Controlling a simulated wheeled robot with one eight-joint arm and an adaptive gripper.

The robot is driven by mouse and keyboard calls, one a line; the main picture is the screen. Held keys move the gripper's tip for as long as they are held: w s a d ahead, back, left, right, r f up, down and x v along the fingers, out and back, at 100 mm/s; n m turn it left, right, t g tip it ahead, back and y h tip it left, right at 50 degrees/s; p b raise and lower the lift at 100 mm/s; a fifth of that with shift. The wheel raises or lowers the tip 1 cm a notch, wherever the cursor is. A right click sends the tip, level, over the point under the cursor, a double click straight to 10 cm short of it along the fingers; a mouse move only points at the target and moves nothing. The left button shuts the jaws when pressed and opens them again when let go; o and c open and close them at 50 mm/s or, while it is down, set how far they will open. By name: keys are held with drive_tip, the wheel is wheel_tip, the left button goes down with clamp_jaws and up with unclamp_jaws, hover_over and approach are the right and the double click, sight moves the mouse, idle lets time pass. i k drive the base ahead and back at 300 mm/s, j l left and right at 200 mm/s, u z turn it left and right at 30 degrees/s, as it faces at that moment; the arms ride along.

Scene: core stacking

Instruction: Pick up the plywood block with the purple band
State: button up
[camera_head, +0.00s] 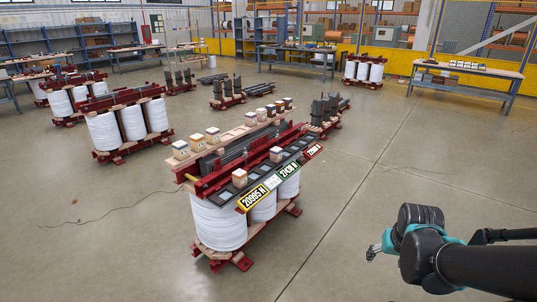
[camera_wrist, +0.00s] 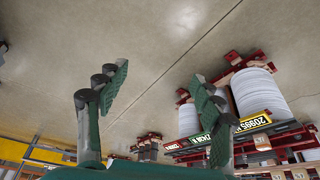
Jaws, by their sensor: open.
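Several small plywood blocks stand on the red-framed transformer in the middle of the head view. Some are in a row along the rear board, such as a plywood block (camera_head: 213,134) left of centre. Two more, a near block (camera_head: 239,178) and a farther block (camera_head: 276,154), sit on the dark front tray (camera_head: 256,174). They are too small for me to tell which has a purple band. My gripper (camera_head: 373,252) is at the lower right, well apart from the transformer. In the wrist view, my gripper (camera_wrist: 160,88) is open, with nothing between its fingers.
The transformer has white coils (camera_head: 220,222) and number plates (camera_head: 254,197) on its front edge. Other transformers (camera_head: 131,118) stand at the left. Workbenches (camera_head: 469,72) line the back. The concrete floor (camera_head: 335,225) between my gripper and the transformer is clear.

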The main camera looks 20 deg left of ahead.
sight(251, 117)
drive_tip(key=i+u, duration=0.2)
drive_tip(key=u, duration=1.25)
drive_tip(key=i+l+u, duration=0.4)
drive_tip(key=l+u, duration=0.15)
drive_tip(key=i+l+u, duration=0.1)
drive_tip(key=l+u, duration=0.15)
drive_tip(key=l, duration=0.15)
drive_tip(key=i+l+u, duration=0.25)
drive_tip(key=l+u, duration=0.3)
drive_tip(key=l, duration=0.15)
drive_tip(key=k, duration=0.05)
